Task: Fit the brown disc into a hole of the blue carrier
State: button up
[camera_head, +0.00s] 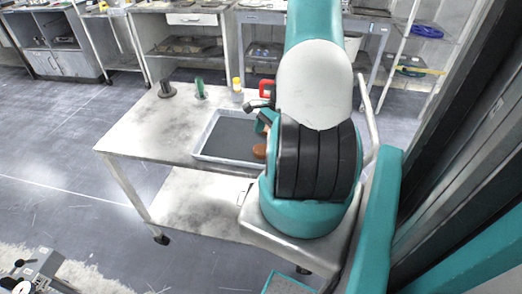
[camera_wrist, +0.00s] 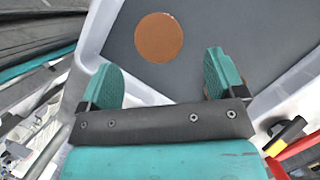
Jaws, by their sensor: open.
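The brown disc (camera_wrist: 159,37) lies flat on the dark grey floor of a white-rimmed tray (camera_wrist: 103,22). In the head view the disc (camera_head: 259,151) shows at the right part of the tray (camera_head: 196,147), partly covered by my arm. My gripper (camera_wrist: 165,78) is open and empty, its two teal fingers spread wider than the disc. In the wrist view the disc is just beyond the fingertips, apart from both. My arm hides most of the gripper in the head view. I cannot make out the blue carrier in either view.
The tray stands on a grey worktable (camera_head: 140,140). A dark spool (camera_head: 166,90), a green item (camera_head: 200,88) and a yellow-capped bottle (camera_head: 237,90) stand along its back. A red item (camera_head: 265,88) is behind my arm. The table's left part is clear.

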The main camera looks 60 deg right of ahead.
aim_at(261, 149)
jog(key=x, duration=0.2)
jog(key=p+x, duration=0.1)
jog(key=shift+w+a+f, duration=0.1)
jog(key=shift+a+f, duration=0.1)
jog(key=shift+a, duration=0.2)
jog(key=shift+w+a+f, duration=0.1)
jog(key=shift+a+f, duration=0.05)
jog(key=shift+f, duration=0.4)
jog(key=c, duration=1.1)
